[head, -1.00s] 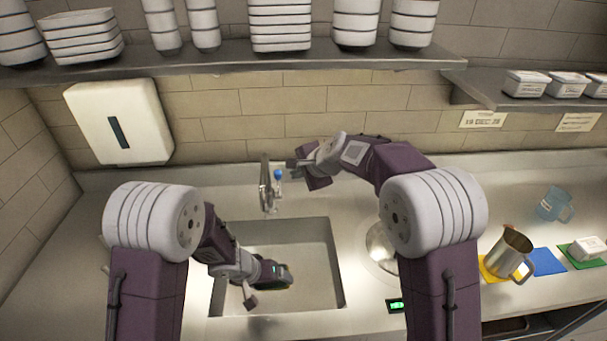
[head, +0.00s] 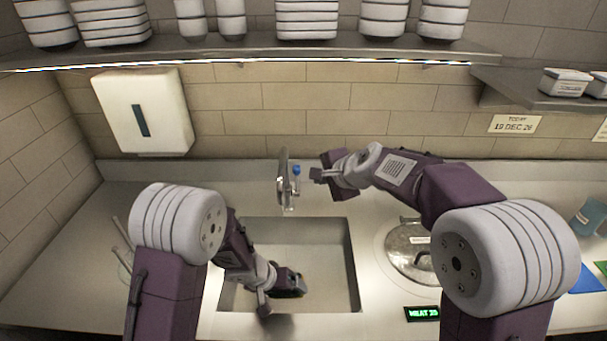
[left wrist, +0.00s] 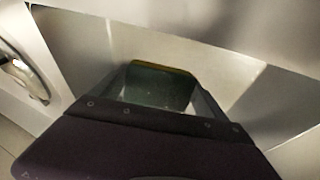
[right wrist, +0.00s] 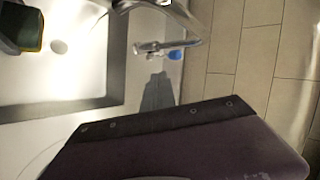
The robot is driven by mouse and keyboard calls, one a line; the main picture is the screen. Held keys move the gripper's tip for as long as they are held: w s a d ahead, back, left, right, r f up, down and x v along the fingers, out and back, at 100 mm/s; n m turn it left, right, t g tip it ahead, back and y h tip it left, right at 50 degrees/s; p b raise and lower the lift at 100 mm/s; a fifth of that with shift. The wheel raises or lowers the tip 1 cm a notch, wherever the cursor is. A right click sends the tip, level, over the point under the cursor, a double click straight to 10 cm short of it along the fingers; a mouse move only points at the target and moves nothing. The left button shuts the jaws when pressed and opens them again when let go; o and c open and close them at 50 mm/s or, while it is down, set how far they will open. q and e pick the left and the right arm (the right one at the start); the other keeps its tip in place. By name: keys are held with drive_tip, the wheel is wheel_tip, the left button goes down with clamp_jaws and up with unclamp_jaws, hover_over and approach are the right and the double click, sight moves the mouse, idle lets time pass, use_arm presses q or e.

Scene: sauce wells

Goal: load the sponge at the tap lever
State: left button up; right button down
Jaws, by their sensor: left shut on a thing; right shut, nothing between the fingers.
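A dark green sponge with a yellow edge (left wrist: 160,86) is between my left gripper's fingers. In the head view my left gripper (head: 284,286) is shut on it, low over the sink (head: 335,260); only a small part of the sponge (head: 302,287) shows there. I cannot tell whether it touches the sink. The metal tap (head: 286,178) stands at the sink's back edge. Its lever (right wrist: 158,46), with a blue spot, shows in the right wrist view. My right gripper (head: 322,176) is shut and empty, just right of the tap; no contact is visible.
A round lidded pot (head: 412,252) is set in the counter right of the sink, with a lit display (head: 422,313) before it. A white dispenser (head: 142,112) hangs on the wall. A shelf of stacked containers (head: 307,18) runs above. The counter left of the sink is mostly clear.

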sight(298, 172)
use_arm(q)
wheel_tip(298, 172, up, 3)
drive_tip(key=p, duration=0.3)
drive_tip(key=shift+r, duration=0.1)
use_arm(e)
drive_tip(key=w+a+f, duration=0.1)
drive_tip(key=w, duration=0.1)
drive_tip(key=w+a+f, duration=0.2)
drive_tip(key=w, duration=0.1)
drive_tip(key=w+a+f, duration=0.1)
drive_tip(key=w, duration=0.2)
drive_tip(key=shift+w+a+f, duration=0.15)
drive_tip(key=shift+w+f, duration=0.1)
use_arm(q)
drive_tip(key=shift+r, duration=0.1)
use_arm(e)
drive_tip(key=shift+w+a+f, duration=0.15)
drive_tip(key=shift+w+a, duration=0.05)
drive_tip(key=shift+w, duration=0.15)
use_arm(q)
drive_tip(key=shift+p, duration=0.3)
